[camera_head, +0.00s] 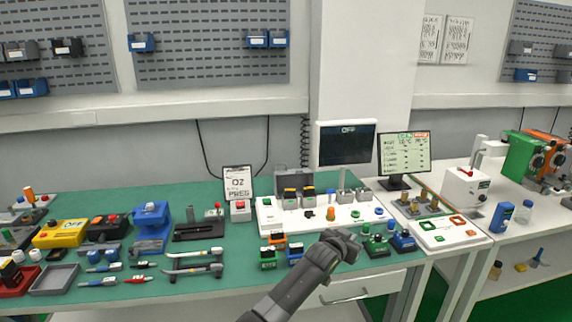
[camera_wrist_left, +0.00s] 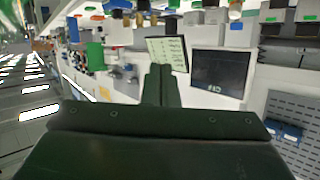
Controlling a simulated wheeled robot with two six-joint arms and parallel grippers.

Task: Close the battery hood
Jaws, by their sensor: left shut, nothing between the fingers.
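A grey hood (camera_head: 293,178), which appears to be the battery hood, stands raised at the back of the white station board (camera_head: 270,222). Dark blocks with yellow tops (camera_head: 290,195) sit in front of it. My left gripper (camera_head: 347,240) is shut and empty, near the front of the bench, to the right of and nearer than the hood. Its closed fingers (camera_wrist_left: 161,86) show in the left wrist view, pointing towards the screens. I cannot make out the hood clearly in that view. My right gripper is not in view.
A dark monitor reading OFF (camera_head: 347,144) and a lit screen (camera_head: 404,153) stand at the back right. Green and blue devices (camera_head: 376,243) sit just right of my gripper. An orange block (camera_head: 331,213) and small blocks (camera_head: 268,256) are close by.

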